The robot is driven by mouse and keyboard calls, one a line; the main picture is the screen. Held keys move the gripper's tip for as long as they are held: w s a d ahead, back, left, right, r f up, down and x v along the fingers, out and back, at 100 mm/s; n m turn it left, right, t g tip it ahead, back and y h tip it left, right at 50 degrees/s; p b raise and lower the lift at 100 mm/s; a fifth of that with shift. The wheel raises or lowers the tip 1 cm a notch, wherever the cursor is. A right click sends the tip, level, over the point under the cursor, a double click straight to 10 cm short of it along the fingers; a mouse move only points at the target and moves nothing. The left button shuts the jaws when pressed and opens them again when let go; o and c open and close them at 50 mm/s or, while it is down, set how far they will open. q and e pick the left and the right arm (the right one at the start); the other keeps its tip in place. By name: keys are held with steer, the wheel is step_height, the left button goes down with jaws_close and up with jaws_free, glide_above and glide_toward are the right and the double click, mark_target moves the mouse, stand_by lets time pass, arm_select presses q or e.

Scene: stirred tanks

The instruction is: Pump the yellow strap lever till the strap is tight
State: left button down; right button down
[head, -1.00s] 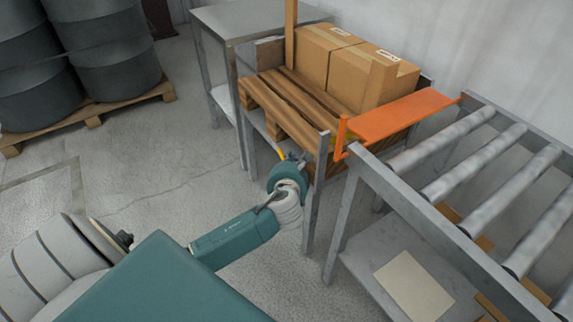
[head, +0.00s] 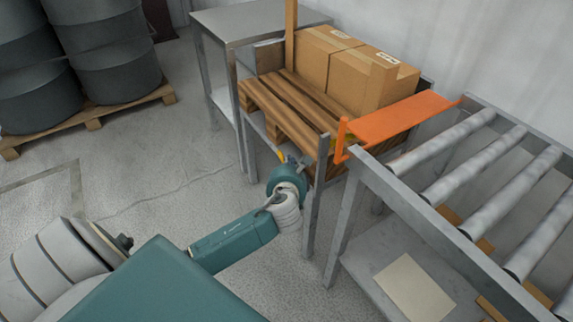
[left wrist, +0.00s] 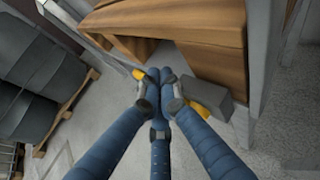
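My left gripper (head: 287,160) is low at the near side of the wooden pallet, by the front leg of its metal stand. In the left wrist view its blue fingers (left wrist: 160,82) come together at their tips. Yellow strap lever parts show on both sides of them, a short end (left wrist: 140,74) at the left and a longer piece (left wrist: 203,112) at the right beside a grey block (left wrist: 208,97). The fingers appear closed around the lever between these parts, and hide its middle. A little yellow (head: 281,155) also shows in the head view. The strap cannot be made out. My right gripper is out of view.
The pallet (head: 292,100) carries cardboard boxes (head: 345,70). An orange plate (head: 400,118) bridges to a roller conveyor (head: 475,185) at the right. A metal table (head: 255,22) stands behind left. Dark drums (head: 110,60) stand at far left. Floor between is clear.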

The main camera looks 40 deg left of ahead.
arm_select(q)
steer(key=shift+a+f, duration=0.1)
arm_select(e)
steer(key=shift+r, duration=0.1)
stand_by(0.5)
arm_select(q)
steer(key=shift+a+f, duration=0.1)
steer(key=shift+f, duration=0.1)
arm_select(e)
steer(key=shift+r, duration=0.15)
